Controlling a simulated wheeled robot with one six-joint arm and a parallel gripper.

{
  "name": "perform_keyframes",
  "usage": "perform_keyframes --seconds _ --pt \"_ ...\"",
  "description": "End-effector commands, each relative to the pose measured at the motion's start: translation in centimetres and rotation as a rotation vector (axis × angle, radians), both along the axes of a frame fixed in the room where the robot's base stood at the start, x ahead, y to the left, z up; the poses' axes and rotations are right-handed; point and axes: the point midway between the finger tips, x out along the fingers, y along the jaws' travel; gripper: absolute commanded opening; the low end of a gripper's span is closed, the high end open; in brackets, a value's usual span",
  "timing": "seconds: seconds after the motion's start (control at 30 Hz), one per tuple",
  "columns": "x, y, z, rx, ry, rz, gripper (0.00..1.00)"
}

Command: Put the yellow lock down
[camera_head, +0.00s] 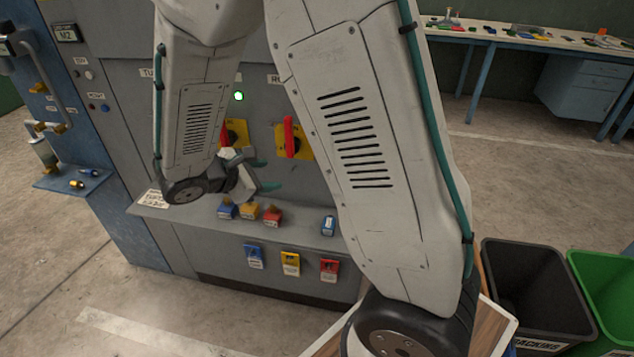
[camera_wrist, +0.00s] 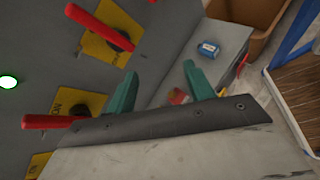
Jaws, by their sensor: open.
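A yellow lock (camera_head: 249,211) sits on the grey ledge (camera_head: 180,210) of the cabinet in the head view, between a blue lock (camera_head: 226,209) and a red lock (camera_head: 272,215). My gripper (camera_head: 268,174) is above these locks, in front of the panel, with its teal fingers apart and nothing seen between them. In the wrist view my gripper (camera_wrist: 160,85) is also open. A bit of red (camera_wrist: 178,96) shows beyond its fingers there; I cannot make out the yellow lock in that view.
Red-handled switches on yellow plates (camera_head: 293,140) stick out of the panel close to my gripper. Blue, yellow (camera_head: 290,263) and red items are on the cabinet front below. A black bin (camera_head: 540,290) and green bin (camera_head: 605,290) stand right.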

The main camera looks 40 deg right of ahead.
Motion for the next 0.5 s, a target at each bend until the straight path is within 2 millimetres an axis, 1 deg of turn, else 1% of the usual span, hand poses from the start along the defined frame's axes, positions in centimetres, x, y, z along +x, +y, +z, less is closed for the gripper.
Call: perform_keyframes --seconds 0.03,0.1,0.17,0.2,0.37,0.4,0.5 --pt "-1.5 -0.8 2.0 0.049 -0.051 -0.083 0.53" --pt "-3.9 -1.5 4.1 0.119 -0.111 -0.199 0.53" --pt "-5.9 -1.9 5.6 0.184 -0.161 -0.297 0.53" --pt "-7.3 -2.1 6.5 0.228 -0.195 -0.360 0.53" --pt "-12.7 -1.8 9.5 0.420 -0.322 -0.596 0.53" --pt "-13.9 -1.5 10.1 0.471 -0.352 -0.652 0.53" --pt "-16.9 -0.4 11.5 0.606 -0.429 -0.781 0.53"
